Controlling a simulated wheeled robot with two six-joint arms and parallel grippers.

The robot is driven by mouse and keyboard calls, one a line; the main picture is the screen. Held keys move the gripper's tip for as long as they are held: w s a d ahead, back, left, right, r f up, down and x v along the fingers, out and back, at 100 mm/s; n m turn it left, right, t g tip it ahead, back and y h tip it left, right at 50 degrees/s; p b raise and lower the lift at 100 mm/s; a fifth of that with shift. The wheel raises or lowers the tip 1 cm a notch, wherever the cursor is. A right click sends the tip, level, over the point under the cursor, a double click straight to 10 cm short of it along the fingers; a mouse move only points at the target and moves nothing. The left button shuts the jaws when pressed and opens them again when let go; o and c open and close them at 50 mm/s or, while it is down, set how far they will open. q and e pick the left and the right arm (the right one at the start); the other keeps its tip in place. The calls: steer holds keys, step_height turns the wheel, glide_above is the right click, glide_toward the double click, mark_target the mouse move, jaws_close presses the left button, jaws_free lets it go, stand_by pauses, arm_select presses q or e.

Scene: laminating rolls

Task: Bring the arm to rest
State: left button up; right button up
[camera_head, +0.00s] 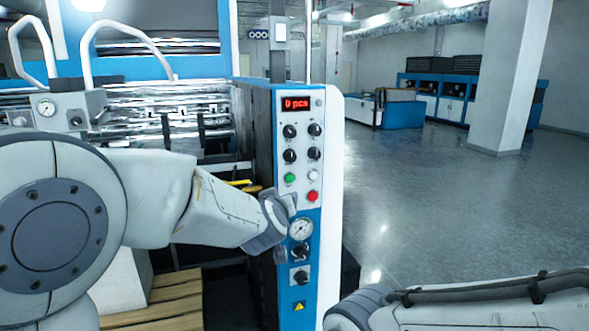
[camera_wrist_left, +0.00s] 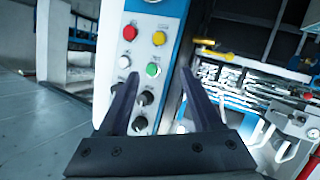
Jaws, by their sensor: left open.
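My left arm reaches in from the left in the head view.
The panel has a red "0 pcs" display (camera_head: 296,104), several black knobs and a red button (camera_head: 313,196). The laminating machine's rollers (camera_head: 150,105) stand behind my left arm. Wooden slats (camera_head: 165,300) lie below it. Open grey floor (camera_head: 450,210) extends right, with a white pillar (camera_head: 509,80).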

arm_select(q)
steer(key=s+a+f+m+g, duration=0.1)
steer(key=s+a+f+g, duration=0.35)
steer(key=s+f, duration=0.3)
steer(key=s+a+f+m+g+y, duration=0.1)
steer(key=s+a+f+g, duration=0.3)
steer(key=s+a+f, duration=0.4)
steer(key=s+a+f+m+g, duration=0.1)
steer(key=s+a+f+g, duration=0.25)
steer(key=s+f, duration=0.45)
steer(key=s+d+r+m+g, duration=0.1)
steer(key=s+d+r+m, duration=0.2)
steer(key=s+d, duration=0.4)
steer(key=s+d+r+m+g, duration=0.1)
steer(key=s+d+r+m, duration=0.3)
steer(key=s+d, duration=0.3)
steer(key=shift+s+r+g+h, duration=0.3)
steer(key=shift+s+r+h, duration=0.15)
steer(key=shift+s, duration=0.4)
